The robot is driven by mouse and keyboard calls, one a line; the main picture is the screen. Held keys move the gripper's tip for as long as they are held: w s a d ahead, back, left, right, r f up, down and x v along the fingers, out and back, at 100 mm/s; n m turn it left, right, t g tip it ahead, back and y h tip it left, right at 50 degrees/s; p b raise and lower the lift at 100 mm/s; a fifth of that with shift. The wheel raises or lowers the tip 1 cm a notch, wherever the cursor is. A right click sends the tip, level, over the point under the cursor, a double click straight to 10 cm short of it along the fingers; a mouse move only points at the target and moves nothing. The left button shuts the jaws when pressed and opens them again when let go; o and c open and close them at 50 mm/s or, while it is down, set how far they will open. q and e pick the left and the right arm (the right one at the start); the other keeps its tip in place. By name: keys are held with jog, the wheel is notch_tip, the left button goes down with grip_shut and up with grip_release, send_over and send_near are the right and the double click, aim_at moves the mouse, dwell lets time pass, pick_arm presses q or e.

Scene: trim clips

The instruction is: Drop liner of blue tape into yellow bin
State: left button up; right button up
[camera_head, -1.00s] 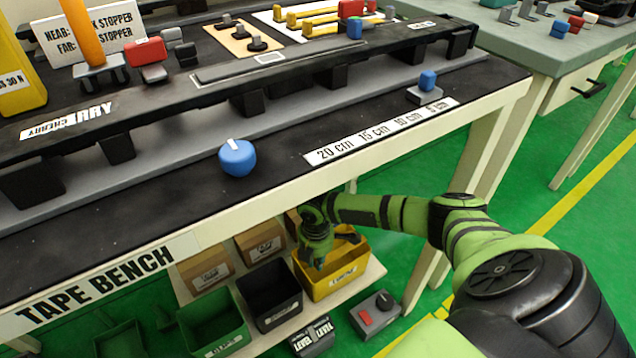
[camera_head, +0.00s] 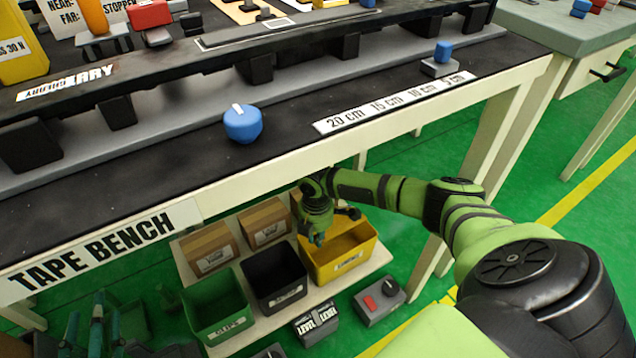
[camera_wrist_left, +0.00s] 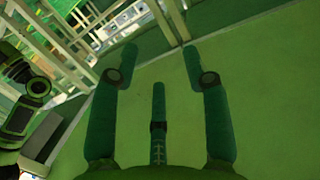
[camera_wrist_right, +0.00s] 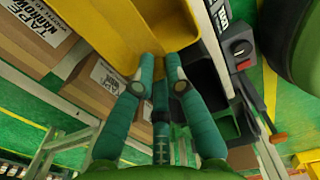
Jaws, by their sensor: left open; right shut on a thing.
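The yellow bin (camera_head: 362,262) stands on the low shelf under the bench, at the right end of its row. My right gripper (camera_head: 318,238) hangs over the bin's left part, fingers pointing down. In the right wrist view its fingertips (camera_wrist_right: 158,68) are closed together in front of the yellow wall. The held liner is too small to make out between them. My left gripper (camera_head: 95,335) is low at the left in the head view. In the left wrist view it is open and empty (camera_wrist_left: 168,65) above green floor.
A black bin (camera_head: 275,282) and a green bin (camera_head: 216,305) stand left of the yellow one, with cardboard boxes (camera_head: 210,248) behind. A grey box with a red button (camera_head: 380,302) is at the right. A blue round piece (camera_head: 242,124) sits on the bench (camera_head: 180,165).

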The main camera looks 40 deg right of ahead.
jog(key=shift+w+f+b, duration=0.1)
jog(key=shift+w+b, duration=0.4)
jog(key=shift+w, duration=0.2)
notch_tip(320, 180, down, 2)
jog(key=shift+f+b, duration=0.15)
jog(key=shift+b, duration=0.55)
pick_arm(q)
jog(key=s+d+r+m+t+h, duration=0.1)
jog(key=s+r+t+h, duration=0.2)
jog(key=r, duration=0.4)
jog(key=s+d+r+m+t+h, duration=0.1)
jog(key=s+d+r+t+h, duration=0.1)
jog(key=r, duration=0.5)
jog(key=shift+s+r+m+t+h, duration=0.5)
jog(key=shift+t+h, duration=0.4)
jog(key=shift+t, duration=0.5)
pick_arm(e)
jog(key=shift+f, duration=0.2)
pick_arm(q)
jog(key=shift+f, duration=0.1)
pick_arm(e)
jog(key=o, duration=0.8)
notch_tip(320, 180, up, 12)
jog(key=shift+r, duration=0.1)
